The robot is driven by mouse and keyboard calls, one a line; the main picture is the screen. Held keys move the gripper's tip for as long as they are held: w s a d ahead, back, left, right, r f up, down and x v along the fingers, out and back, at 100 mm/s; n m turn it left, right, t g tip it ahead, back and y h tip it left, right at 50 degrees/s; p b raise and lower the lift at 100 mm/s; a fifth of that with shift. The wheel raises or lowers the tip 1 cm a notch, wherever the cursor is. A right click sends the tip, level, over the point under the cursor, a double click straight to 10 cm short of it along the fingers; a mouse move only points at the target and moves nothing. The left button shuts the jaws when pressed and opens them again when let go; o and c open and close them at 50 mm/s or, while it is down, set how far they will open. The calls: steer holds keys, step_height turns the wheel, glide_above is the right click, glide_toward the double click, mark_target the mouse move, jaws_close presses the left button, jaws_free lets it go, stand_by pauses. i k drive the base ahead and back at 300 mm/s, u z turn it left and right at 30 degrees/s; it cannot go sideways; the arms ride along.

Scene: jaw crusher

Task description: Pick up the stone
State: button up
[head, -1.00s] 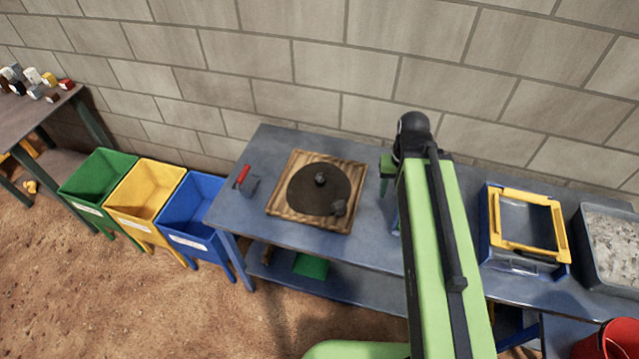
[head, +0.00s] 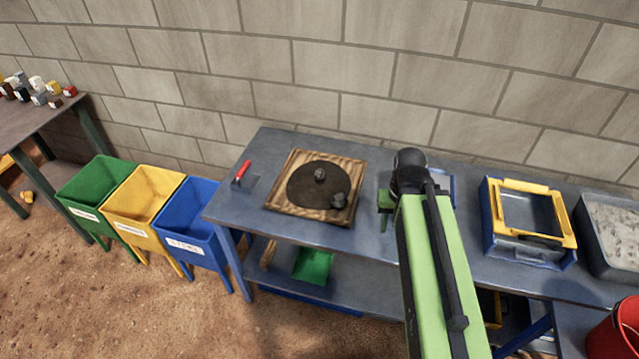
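Two small dark grey lumps sit on a round black disc (head: 303,187) set in a square wooden board on the blue-grey table. One lump (head: 320,174) is near the disc's middle. The other lump (head: 338,200), stone-like, is at its lower right edge. I cannot tell for sure which is the stone. My green arm reaches up from the bottom, its black joint right of the board. A green piece, seemingly my wrist, hangs just left of that joint over the table. My fingers cannot be made out.
A red-handled tool (head: 242,173) lies left of the board. Green (head: 88,190), yellow (head: 143,205) and blue (head: 190,228) bins stand left of the table. A yellow-framed box (head: 483,215) and a gravel tray (head: 588,240) are at right. A wall stands behind.

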mark_target(320, 174)
steer(key=z, duration=0.1)
steer(key=k, duration=0.45)
steer(key=u, duration=0.95)
steer(key=i, duration=1.15)
steer(key=u, duration=0.9)
steer(key=i, duration=0.85)
steer(key=u, duration=0.1)
